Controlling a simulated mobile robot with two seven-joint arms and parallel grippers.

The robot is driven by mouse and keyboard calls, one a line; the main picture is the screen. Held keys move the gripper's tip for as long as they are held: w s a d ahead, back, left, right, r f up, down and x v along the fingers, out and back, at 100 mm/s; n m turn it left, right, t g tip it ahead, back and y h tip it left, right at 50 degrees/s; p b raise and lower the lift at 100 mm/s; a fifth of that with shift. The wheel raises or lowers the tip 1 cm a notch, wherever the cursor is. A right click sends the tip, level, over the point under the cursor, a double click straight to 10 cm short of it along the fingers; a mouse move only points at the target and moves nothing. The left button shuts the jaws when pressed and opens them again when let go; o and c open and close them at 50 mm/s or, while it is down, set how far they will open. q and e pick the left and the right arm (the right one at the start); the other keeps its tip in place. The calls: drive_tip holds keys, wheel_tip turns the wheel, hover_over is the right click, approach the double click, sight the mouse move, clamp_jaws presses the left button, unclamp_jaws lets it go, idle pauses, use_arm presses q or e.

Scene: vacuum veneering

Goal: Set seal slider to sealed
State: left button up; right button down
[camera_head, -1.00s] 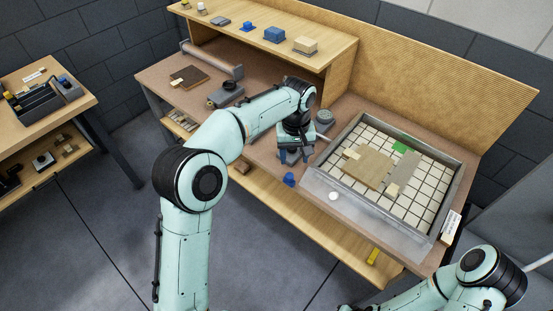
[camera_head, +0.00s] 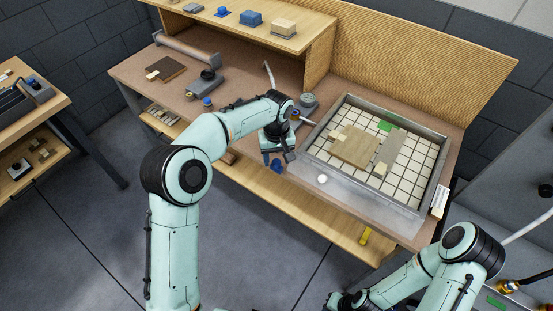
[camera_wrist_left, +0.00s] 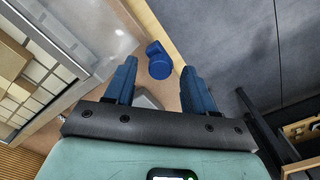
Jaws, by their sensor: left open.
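A small blue knob-like piece (camera_head: 276,166) sits at the front edge of the bench, left of the framed vacuum bed (camera_head: 441,170). I cannot tell for certain whether it is the seal slider. My left gripper (camera_head: 278,157) points down just above and behind it. In the left wrist view, the blue piece (camera_wrist_left: 158,60) shows between and beyond the tips of the open, empty fingers (camera_wrist_left: 158,75). A round white knob (camera_head: 322,179) is on the bed's front strip. My right gripper (camera_head: 338,300) is low at the bottom edge, its fingers unclear.
Wooden panels (camera_head: 355,146) and a green piece (camera_head: 385,126) lie on the bed's white grid. A grey round fitting (camera_head: 308,100) stands behind my left gripper. A shelf (camera_head: 310,40) with blocks rises at the back.

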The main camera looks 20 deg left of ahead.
use_arm(q)
drive_tip(key=shift+f, duration=0.45)
drive_tip(key=shift+c, duration=0.3)
